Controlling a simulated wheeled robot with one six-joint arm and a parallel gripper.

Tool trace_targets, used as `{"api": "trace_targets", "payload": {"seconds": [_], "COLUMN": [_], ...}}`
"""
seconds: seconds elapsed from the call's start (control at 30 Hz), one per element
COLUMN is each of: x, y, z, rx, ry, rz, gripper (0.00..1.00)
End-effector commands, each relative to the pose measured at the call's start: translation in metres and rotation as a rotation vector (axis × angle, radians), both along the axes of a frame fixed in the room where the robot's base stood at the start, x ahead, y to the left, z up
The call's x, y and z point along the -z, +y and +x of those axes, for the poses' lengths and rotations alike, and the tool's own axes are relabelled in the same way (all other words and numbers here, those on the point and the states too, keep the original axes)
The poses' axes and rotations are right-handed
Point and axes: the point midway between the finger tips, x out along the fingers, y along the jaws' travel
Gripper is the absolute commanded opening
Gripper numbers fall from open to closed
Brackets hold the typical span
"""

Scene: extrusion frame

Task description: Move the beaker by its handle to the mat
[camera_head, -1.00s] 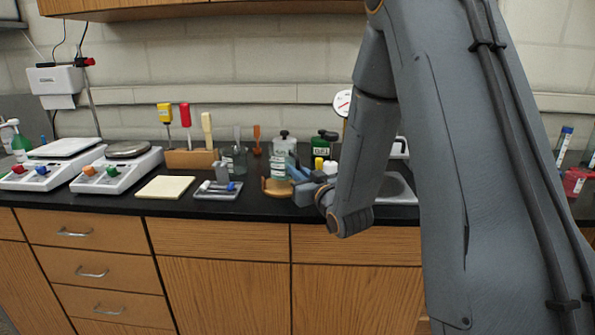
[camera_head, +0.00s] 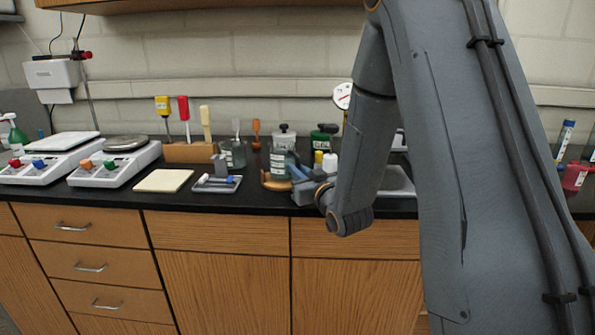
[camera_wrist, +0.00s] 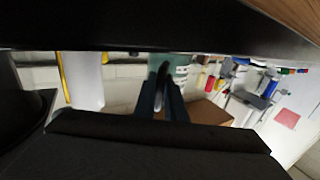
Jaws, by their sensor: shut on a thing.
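The beaker (camera_head: 279,163), greenish with white markings, is at the back middle of the black counter, by a round brown wooden piece. Its handle faces my gripper (camera_head: 297,178), which reaches in from the right, partly covered by my forearm. In the wrist view, the beaker (camera_wrist: 182,62) shows beyond the dark fingers of my gripper (camera_wrist: 162,85), which are shut on its handle. I cannot tell whether the beaker's base touches anything. The cream square mat (camera_head: 163,181) lies flat and bare to the left on the counter.
A grey tray (camera_head: 217,184) with small items lies between mat and beaker. Behind stand a wooden tool block (camera_head: 190,153), a glass jar (camera_head: 234,154) and bottles (camera_head: 325,140).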

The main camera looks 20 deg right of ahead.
Motion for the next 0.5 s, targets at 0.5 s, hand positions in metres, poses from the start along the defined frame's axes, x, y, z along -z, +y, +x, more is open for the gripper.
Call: {"api": "trace_targets", "payload": {"seconds": [0.5], "x": [0.0069], "y": [0.0], "z": [0.0001], "rx": [0.0], "ry": [0.0], "rz": [0.0], "gripper": [0.0]}}
